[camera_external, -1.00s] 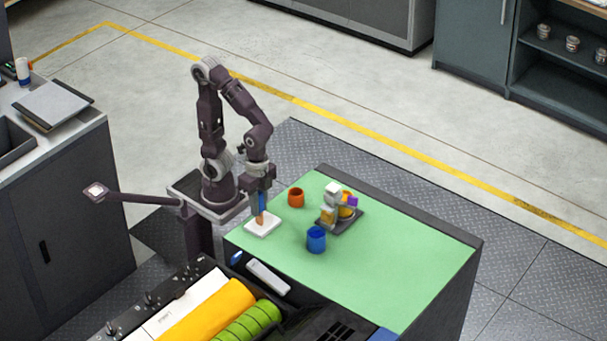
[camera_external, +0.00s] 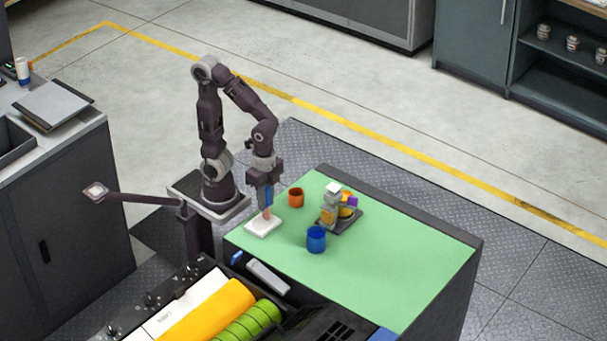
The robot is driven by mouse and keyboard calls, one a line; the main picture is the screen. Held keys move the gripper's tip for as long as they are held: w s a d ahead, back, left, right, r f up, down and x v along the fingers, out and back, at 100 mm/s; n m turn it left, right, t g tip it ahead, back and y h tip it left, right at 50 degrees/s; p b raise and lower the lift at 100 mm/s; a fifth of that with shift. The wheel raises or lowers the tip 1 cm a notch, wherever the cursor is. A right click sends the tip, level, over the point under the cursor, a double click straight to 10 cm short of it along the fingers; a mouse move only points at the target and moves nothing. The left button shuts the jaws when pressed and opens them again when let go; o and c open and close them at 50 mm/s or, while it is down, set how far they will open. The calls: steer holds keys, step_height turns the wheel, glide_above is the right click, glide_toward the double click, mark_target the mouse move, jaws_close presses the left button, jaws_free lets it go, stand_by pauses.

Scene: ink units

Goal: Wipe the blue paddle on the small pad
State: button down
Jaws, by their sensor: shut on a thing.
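My gripper (camera_external: 268,190) points down above the left part of the green table top. It is shut on the blue paddle (camera_external: 268,197), which hangs upright from the jaws.
A blue cup (camera_external: 316,240) and an orange cup (camera_external: 296,198) stand right of the pad. A dark tray (camera_external: 352,223) with grey, yellow and purple parts stands farther right. The green table top (camera_external: 400,270) is clear toward the right and front.

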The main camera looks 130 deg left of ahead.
steer(key=shift+d, duration=2.45)
steer(key=shift+d+r, duration=0.1)
steer(key=shift+r, duration=0.05)
step_height(320, 180, up, 6)
steer(key=shift+f, duration=0.15)
